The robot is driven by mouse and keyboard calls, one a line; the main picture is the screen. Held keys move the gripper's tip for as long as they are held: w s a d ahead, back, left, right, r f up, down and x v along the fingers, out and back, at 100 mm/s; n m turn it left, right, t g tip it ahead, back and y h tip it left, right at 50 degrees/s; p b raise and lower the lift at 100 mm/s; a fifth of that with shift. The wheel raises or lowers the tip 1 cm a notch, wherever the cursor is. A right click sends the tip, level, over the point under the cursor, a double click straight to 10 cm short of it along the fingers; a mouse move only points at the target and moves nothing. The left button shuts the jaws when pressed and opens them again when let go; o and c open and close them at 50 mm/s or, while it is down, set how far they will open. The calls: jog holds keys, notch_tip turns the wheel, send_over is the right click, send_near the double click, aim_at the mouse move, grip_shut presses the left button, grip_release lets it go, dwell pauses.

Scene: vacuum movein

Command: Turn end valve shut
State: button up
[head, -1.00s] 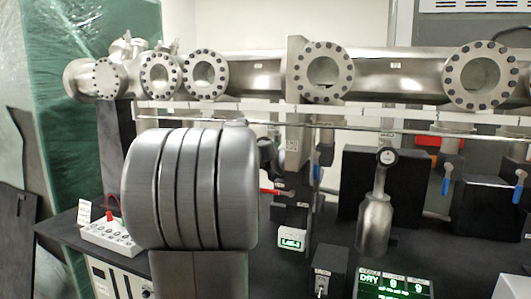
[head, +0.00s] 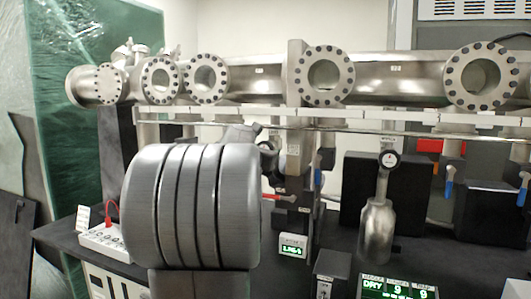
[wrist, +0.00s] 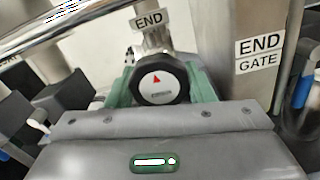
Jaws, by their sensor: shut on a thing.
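The end valve (wrist: 157,82) shows in the wrist view as a round black knob with a pale face and a red arrow pointing up. A tag reading END (wrist: 148,20) is just above it. My gripper (wrist: 160,88) is shut on this knob, with one green finger at each side. The knob's lower edge is close to my gripper's grey body. In the head view my grey arm hides the knob and most of my gripper.
A post with an END GATE label (wrist: 259,52) stands right of the knob. A shiny rail (wrist: 75,28) crosses at upper left. In the head view, a flanged pipe (head: 367,79) runs above. A blue handle (head: 448,190) hangs at right, and a DRY display (head: 397,287) sits below.

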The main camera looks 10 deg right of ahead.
jog(key=shift+f, duration=0.15)
jog(key=o, duration=1)
jog(key=shift+c, duration=0.2)
jog(key=shift+s, duration=0.1)
jog(key=b+v, duration=0.1)
jog(key=v, duration=1.2)
jog(key=shift+s+a, duration=0.25)
jog(key=shift+a, duration=0.05)
jog(key=shift+w+d, duration=0.1)
jog(key=p+x, duration=0.1)
jog(key=x, duration=1.2)
jog(key=shift+w+d, duration=0.2)
jog(key=shift+w, duration=0.05)
